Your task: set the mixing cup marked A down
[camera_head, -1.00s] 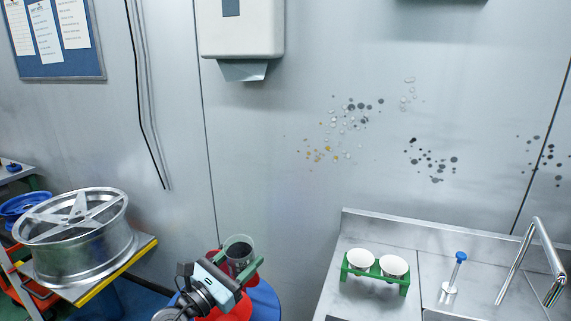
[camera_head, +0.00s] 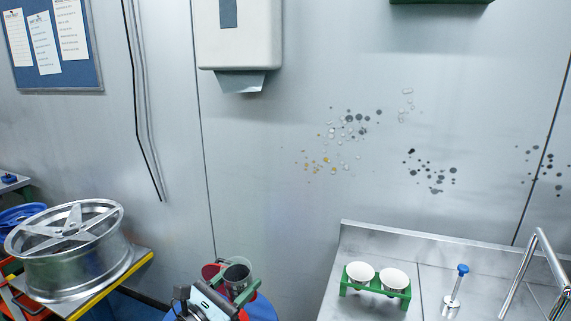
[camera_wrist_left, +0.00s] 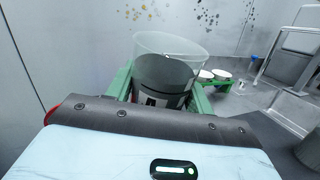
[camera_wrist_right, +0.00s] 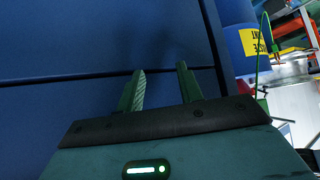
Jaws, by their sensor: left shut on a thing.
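The mixing cup (camera_head: 238,276) is a clear cup with dark contents, low in the head view. My left gripper (camera_head: 240,292) is shut on it, a green finger on each side. In the left wrist view the cup (camera_wrist_left: 165,72) stands between the fingers (camera_wrist_left: 160,92). Its lower part is hidden by the gripper, and a small label on it is too small to read. My right gripper (camera_wrist_right: 160,88) shows only in the right wrist view, with its fingers apart and nothing between them, in front of a blue panel.
A red container (camera_head: 209,271) and a blue drum (camera_head: 263,307) are behind and below the cup. A steel counter (camera_head: 425,282) at right bears a green rack (camera_head: 375,291) with two white cups and a blue-topped stand (camera_head: 456,288). A wheel (camera_head: 75,262) lies on a yellow-edged table at left.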

